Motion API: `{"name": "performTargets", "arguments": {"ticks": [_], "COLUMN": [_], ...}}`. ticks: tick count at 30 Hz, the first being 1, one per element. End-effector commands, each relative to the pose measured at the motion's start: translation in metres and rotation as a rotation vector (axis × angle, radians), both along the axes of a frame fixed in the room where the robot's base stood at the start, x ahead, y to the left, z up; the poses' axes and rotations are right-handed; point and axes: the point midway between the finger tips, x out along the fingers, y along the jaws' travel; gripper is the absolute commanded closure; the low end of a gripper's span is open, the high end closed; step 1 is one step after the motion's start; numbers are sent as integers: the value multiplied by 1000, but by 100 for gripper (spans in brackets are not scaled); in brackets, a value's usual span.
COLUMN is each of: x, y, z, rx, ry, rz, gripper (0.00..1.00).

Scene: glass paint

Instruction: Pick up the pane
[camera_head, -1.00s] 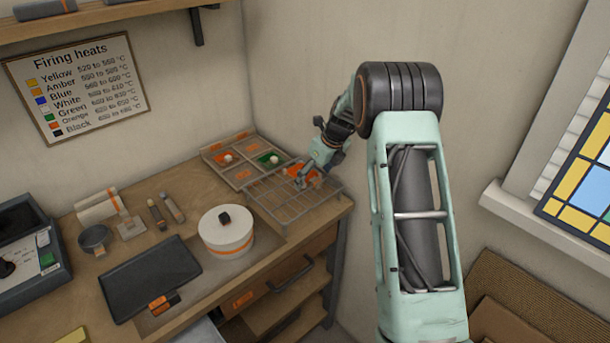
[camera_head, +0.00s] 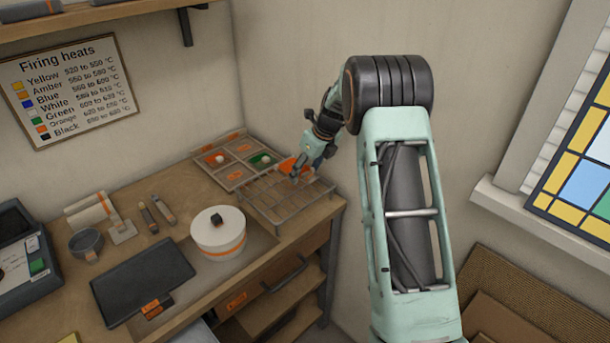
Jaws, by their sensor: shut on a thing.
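An orange pane (camera_head: 287,165) shows at the back of the wire rack (camera_head: 263,206), on the bench's right end. My gripper (camera_head: 296,174) reaches down from the upper right and is shut on the pane at its near right side. The pane appears slightly raised above the rack's bars, though the gap is too small to be sure. The gripper's fingers hide part of the pane.
A compartment tray (camera_head: 223,179) with an orange and a green piece adjoins the rack behind. A white lidded pot (camera_head: 218,240), a dark slab (camera_head: 143,281) and tools stand left on the bench. The wall is close on the right.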

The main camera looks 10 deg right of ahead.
Motion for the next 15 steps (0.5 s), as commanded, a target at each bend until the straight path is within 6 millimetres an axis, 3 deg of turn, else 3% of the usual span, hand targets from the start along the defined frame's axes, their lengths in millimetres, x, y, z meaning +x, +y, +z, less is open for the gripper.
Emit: {"name": "performTargets", "arguments": {"ticks": [2, 15], "x": [1, -48], "y": [1, 16], "z": [14, 72], "rx": [0, 0], "ry": [-5, -3], "rz": [2, 1], "gripper": [64, 64]}}
